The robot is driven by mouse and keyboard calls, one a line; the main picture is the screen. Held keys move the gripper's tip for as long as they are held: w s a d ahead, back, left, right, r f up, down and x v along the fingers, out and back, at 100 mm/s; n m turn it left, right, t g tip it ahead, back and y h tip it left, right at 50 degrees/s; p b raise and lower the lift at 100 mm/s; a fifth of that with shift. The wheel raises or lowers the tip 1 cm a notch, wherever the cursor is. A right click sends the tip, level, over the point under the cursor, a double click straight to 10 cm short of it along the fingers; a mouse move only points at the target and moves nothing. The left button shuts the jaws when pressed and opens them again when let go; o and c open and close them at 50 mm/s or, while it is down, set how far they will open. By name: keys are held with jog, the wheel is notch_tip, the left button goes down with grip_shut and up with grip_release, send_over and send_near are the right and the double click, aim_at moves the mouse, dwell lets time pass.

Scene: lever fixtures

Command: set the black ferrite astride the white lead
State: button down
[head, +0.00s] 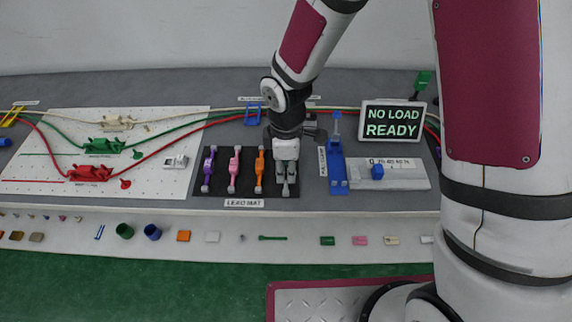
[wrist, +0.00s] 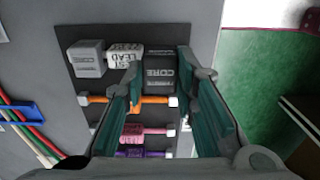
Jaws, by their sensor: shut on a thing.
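My gripper (head: 286,180) points down over the right end of the dark lead mat (head: 222,194). In the wrist view its two green-grey fingers stand on either side of a black block marked CORE (wrist: 160,76), the ferrite, and are shut on it. Beside the ferrite is a white piece lettered TEST LEAD (wrist: 125,56), with a grey end cube (wrist: 87,58) farther left; these look like the white lead. The ferrite and fingers hide the rest of it. I cannot tell whether the ferrite sits around the lead or only in line with it.
Orange (head: 259,170), pink (head: 234,168) and purple (head: 208,168) leads lie left of the gripper. A blue fixture (head: 336,165) stands close on its right. Cables cross behind, and a screen (head: 393,121) reads NO LOAD READY.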

jog(key=shift+f+b, duration=0.7)
jog(key=shift+f, duration=0.45)
dwell(0.5)
jog(key=shift+s+f, duration=0.1)
jog(key=shift+f, duration=0.25)
jog(key=shift+s+d+f+b, duration=0.1)
jog(key=shift+f+b, duration=0.1)
jog(key=shift+b, duration=0.1)
jog(key=c, duration=1.2)
grip_release()
jog(key=shift+f, duration=0.1)
jog(key=shift+o, duration=0.5)
